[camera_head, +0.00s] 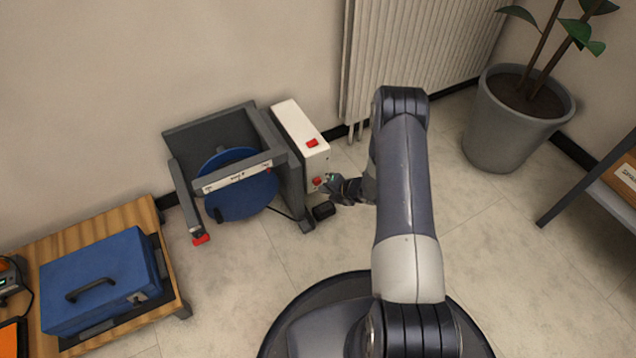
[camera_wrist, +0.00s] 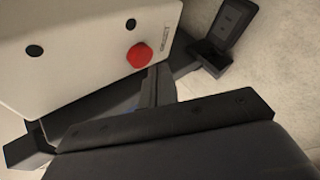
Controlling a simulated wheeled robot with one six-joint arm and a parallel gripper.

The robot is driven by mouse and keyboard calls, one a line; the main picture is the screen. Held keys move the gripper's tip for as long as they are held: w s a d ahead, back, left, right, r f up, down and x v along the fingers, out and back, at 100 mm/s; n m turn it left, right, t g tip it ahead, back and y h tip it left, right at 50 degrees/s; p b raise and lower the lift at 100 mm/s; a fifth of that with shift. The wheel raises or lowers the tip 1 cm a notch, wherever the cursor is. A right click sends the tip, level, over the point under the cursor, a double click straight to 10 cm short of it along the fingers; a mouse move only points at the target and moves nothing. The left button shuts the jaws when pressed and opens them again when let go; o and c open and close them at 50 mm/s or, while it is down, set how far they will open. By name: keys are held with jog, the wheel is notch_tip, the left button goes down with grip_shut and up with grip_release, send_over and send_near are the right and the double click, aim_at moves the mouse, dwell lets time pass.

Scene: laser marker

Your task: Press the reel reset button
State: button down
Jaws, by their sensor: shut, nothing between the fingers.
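The reel machine (camera_head: 235,165) stands on the floor by the wall, with a blue reel (camera_head: 242,195) in a dark grey frame. A white control box (camera_head: 297,130) is fixed to its right side. One red button (camera_head: 317,181) is low on the box's front face; another red part (camera_head: 312,143) is on top. In the wrist view a round red button (camera_wrist: 139,56) sits on the white panel (camera_wrist: 85,50) beside small print I cannot read. My gripper (camera_head: 330,184) is shut and empty, close to the front button. I cannot tell whether they touch.
A small black box (camera_head: 323,211) lies on the floor below my gripper and also shows in the wrist view (camera_wrist: 225,40). A radiator (camera_head: 420,50) and a potted plant (camera_head: 515,120) stand behind. A blue case (camera_head: 100,280) sits on a wooden table at left.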

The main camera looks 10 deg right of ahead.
jog(key=shift+s, duration=0.1)
jog(key=s, duration=0.1)
jog(key=s+d, duration=0.1)
jog(key=s, duration=0.2)
jog(key=shift+s+d, duration=0.25)
jog(key=shift+w, duration=0.1)
dwell(0.5)
jog(key=p, duration=0.1)
jog(key=w, duration=0.1)
jog(key=w+p, duration=0.1)
jog(key=shift+a+r+p, duration=0.25)
jog(key=shift+a+p, duration=0.05)
jog(key=shift+a, duration=0.05)
jog(key=shift+p, duration=0.4)
